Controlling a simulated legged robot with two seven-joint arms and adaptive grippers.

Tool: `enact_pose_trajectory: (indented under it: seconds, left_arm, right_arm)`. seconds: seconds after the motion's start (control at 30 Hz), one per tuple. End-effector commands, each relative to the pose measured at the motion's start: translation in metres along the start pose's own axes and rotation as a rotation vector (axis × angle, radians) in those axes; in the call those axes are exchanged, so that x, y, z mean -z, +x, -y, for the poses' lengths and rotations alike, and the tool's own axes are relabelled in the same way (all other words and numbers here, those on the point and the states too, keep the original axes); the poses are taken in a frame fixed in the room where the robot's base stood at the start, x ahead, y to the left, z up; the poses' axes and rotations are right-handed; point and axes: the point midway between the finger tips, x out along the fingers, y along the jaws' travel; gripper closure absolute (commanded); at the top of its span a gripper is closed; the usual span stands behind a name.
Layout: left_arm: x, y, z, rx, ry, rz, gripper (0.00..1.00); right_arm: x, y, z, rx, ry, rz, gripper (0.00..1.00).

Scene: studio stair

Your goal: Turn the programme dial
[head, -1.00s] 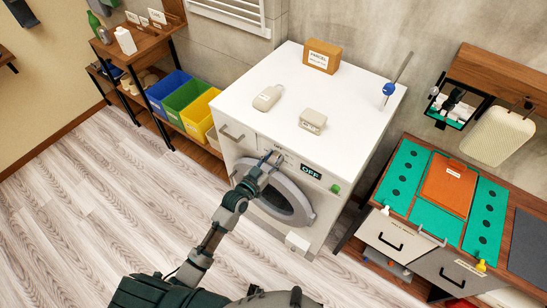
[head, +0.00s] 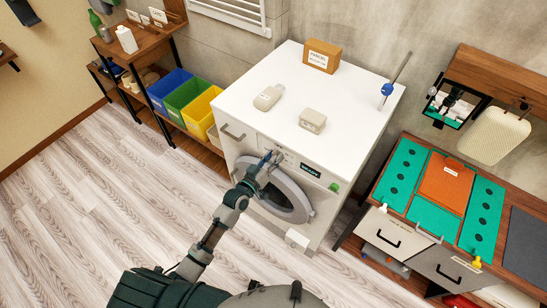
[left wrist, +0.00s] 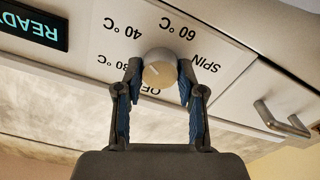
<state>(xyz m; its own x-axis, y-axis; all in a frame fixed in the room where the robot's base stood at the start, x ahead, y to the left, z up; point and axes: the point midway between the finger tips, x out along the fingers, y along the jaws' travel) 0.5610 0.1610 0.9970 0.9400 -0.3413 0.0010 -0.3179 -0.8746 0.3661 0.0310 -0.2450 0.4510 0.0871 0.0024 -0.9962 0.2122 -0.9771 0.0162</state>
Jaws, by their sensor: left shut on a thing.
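The programme dial (left wrist: 159,66) is a round pale knob with a short mark on the washing machine's (head: 345,90) front panel. My left gripper (head: 268,162) is at the panel, its arm coming up from below. In the left wrist view the gripper (left wrist: 158,76) is shut on the dial, one blue-padded finger at each side. The labels around it appear upside down: 40 °C, 60 °C, SPIN and OFF, with one partly hidden. The mark points to the upper left in that view. The lit display (left wrist: 32,28) reads READY. My right gripper is not in view.
The round door (head: 284,198) lies below the panel, close under my left forearm. A drawer handle (left wrist: 281,119) is beside the dial. The floor at left is clear.

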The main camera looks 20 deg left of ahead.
Motion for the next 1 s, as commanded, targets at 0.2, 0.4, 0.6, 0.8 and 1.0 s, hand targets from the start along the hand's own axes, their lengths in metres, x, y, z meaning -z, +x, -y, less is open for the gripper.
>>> enact_pose_trajectory:
  seconds: [0.2, 0.4, 0.6, 0.8, 1.0]
  left_arm:
    - [-0.008, -0.002, 0.001, 0.003, -0.001, 0.018, 0.39]
    - [-0.004, -0.001, 0.001, 0.002, 0.000, 0.009, 0.36]
    - [-0.003, -0.006, 0.001, 0.002, 0.001, 0.007, 0.36]
    - [-0.004, -0.043, 0.001, 0.002, 0.002, 0.009, 0.36]
    - [-0.005, -0.087, 0.002, 0.003, 0.002, 0.012, 0.36]
  right_arm:
    - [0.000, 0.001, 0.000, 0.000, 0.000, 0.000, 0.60]
    - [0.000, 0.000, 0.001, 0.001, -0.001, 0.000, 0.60]
    - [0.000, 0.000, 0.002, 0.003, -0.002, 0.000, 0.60]
    - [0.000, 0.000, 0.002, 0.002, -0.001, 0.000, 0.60]
    - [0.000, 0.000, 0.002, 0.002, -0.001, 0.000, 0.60]
